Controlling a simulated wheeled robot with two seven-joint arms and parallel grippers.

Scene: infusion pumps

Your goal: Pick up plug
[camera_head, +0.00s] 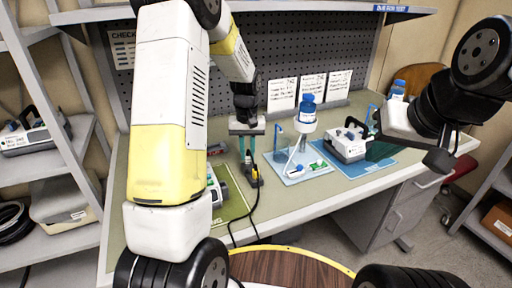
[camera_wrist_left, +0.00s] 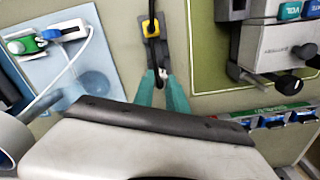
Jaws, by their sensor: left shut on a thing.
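The plug (camera_head: 249,156) is at the fingertips of my left gripper (camera_head: 248,153), low over the workbench. In the left wrist view the teal fingers of my left gripper (camera_wrist_left: 160,82) close together around its dark body, next to a black strip with a yellow connector (camera_wrist_left: 152,28). The fingers partly hide the plug. A black cable (camera_head: 257,204) runs from this spot over the bench's front edge. My right gripper (camera_head: 380,150) is at the right, near the blue mat, partly hidden by its own wrist; its opening is unclear.
A light-blue tray (camera_head: 291,178) with a blue-capped bottle (camera_head: 307,107) is right of my left gripper. A white pump (camera_head: 347,143) stands on a blue mat (camera_head: 376,169). Another device (camera_head: 217,187) sits on a green mat (camera_head: 237,205), partly behind my left arm. A round wooden table (camera_head: 285,268) is in front.

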